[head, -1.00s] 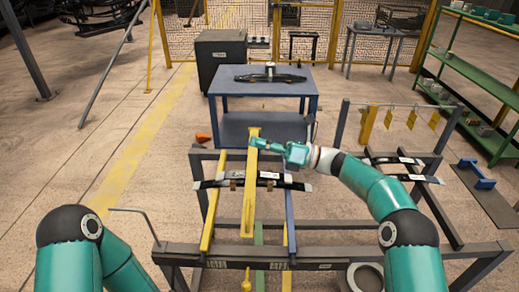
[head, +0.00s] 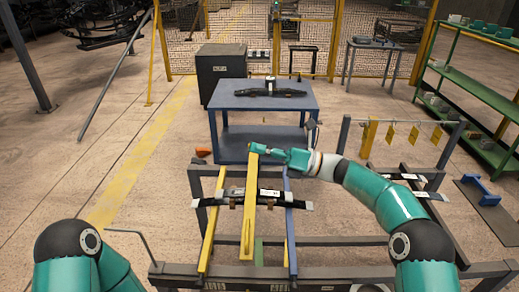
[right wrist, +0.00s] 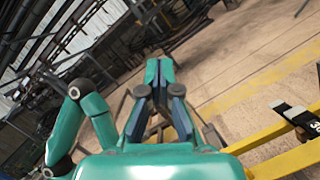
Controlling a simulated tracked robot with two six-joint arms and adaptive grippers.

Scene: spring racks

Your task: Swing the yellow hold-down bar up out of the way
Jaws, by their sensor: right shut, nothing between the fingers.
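The yellow hold-down bar (head: 249,215) runs lengthwise over the middle of the rack and crosses above a dark leaf spring (head: 222,203) with pale ends. My right gripper (head: 255,149) is at the bar's far end, just beyond or over it; I cannot tell whether they touch. In the right wrist view its fingers (right wrist: 160,70) are together with nothing between them. That view also shows yellow bars (right wrist: 270,138) at lower right, but I cannot tell which is the hold-down bar. Only my left arm's upper links show at lower left in the head view; its gripper is out of frame.
The dark rack frame (head: 330,268) carries a second yellow bar (head: 210,228) left and a blue bar (head: 291,230) right of the hold-down bar. A blue table (head: 235,100) stands behind. Another rack (head: 440,235) and green shelves (head: 480,95) are at right. Open floor lies left.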

